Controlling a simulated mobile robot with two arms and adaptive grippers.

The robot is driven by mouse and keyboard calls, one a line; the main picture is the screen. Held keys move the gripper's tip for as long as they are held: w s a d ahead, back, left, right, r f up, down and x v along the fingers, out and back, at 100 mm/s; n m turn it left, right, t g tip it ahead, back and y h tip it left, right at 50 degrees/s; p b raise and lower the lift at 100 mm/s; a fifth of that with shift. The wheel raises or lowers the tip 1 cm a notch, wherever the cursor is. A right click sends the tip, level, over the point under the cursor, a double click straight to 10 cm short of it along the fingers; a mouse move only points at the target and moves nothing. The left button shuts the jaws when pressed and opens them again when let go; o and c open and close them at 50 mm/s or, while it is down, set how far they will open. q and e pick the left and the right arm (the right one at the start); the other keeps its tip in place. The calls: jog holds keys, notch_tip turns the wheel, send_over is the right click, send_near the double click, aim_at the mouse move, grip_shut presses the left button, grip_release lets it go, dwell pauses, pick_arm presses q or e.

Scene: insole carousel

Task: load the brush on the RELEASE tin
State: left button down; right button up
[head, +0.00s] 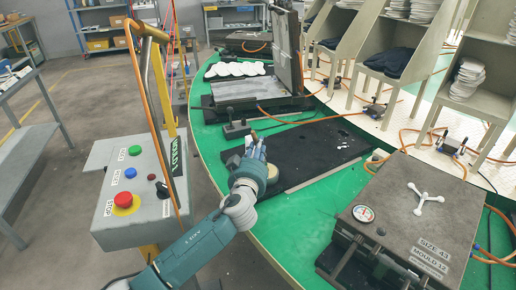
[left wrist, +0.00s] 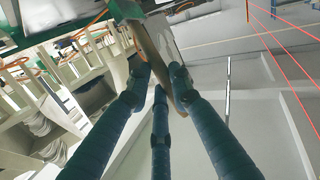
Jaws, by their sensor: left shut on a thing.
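My left gripper (head: 256,150) reaches in from the left over the edge of the green carousel table. In the left wrist view its fingers (left wrist: 158,84) are shut on a brown, wooden-looking handle, which I take to be the brush (left wrist: 152,50). The brush's bristle end cannot be made out. A round tin with a pale yellowish top (head: 272,173) stands on the table right by the gripper, partly hidden by it. No RELEASE label is readable. My right gripper is out of view.
A black mat (head: 318,150) lies right of the gripper. An open mould (head: 250,92) stands behind, with white insoles (head: 235,69) beyond. A closed mould (head: 415,215) with a gauge is at front right. A control box (head: 140,185) stands left, with orange hoses nearby.

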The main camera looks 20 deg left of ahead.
pick_arm(q)
notch_tip(320, 180, up, 6)
jog(key=p, duration=0.3)
jog(key=shift+p, duration=0.35)
dwell(0.5)
